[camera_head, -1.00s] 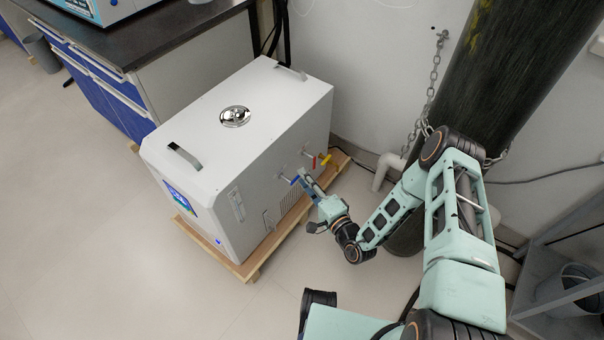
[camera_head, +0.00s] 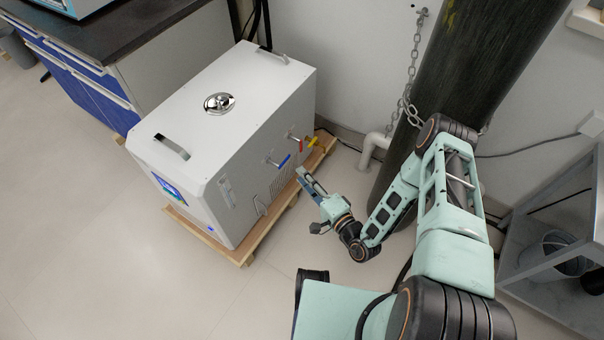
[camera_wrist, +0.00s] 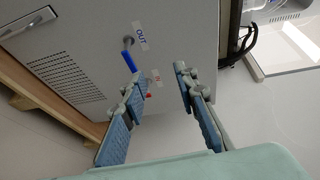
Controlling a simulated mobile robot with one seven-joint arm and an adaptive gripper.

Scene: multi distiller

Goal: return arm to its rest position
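My gripper (camera_head: 305,178) is at the centre of the head view, to the right of the white machine (camera_head: 232,105) and apart from its valves. In the wrist view my gripper (camera_wrist: 157,85) has its two blue-padded fingers spread, with nothing between them. The blue valve handle (camera_head: 284,161) sticks out of the machine's side. In the wrist view the blue handle (camera_wrist: 129,61) lies beyond the left finger, near an "OUT" label. My arm is bent, with its elbow in front of the dark cylinder.
The machine stands on a wooden pallet (camera_head: 244,250). A large dark cylinder (camera_head: 480,75) with a chain (camera_head: 413,75) stands behind my arm. A grey shelf (camera_head: 560,240) is at the right. A bench with blue drawers (camera_head: 75,80) is at the upper left. The floor at lower left is clear.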

